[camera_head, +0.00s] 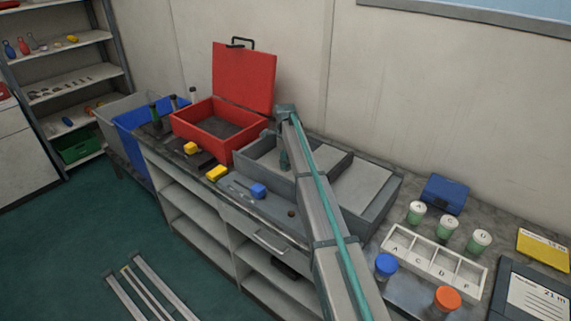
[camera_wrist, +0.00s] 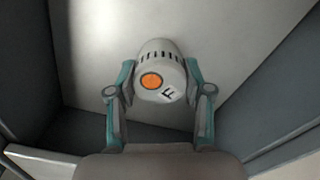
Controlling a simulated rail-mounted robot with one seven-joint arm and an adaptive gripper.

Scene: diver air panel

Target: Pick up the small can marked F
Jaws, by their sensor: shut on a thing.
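The small can marked F (camera_wrist: 160,72) shows in the wrist view. It is pale grey with an orange round spot, a row of dark slots and a black letter F. My gripper (camera_wrist: 158,88) is shut on it, with one finger on each side. Behind the can is a pale flat surface between dark grey walls. In the head view my arm reaches over the grey divided tray (camera_head: 375,215) on the counter. The can and the fingertips cannot be made out clearly there.
An open red box (camera_head: 190,128) stands left of the grey tray. Yellow blocks (camera_head: 216,173) and a blue block (camera_head: 258,191) lie along the counter's front. To the right are a white rack (camera_head: 436,264) with lettered slots, lidded jars marked A (camera_head: 417,212), C and D, and an orange-lidded jar (camera_head: 446,299).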

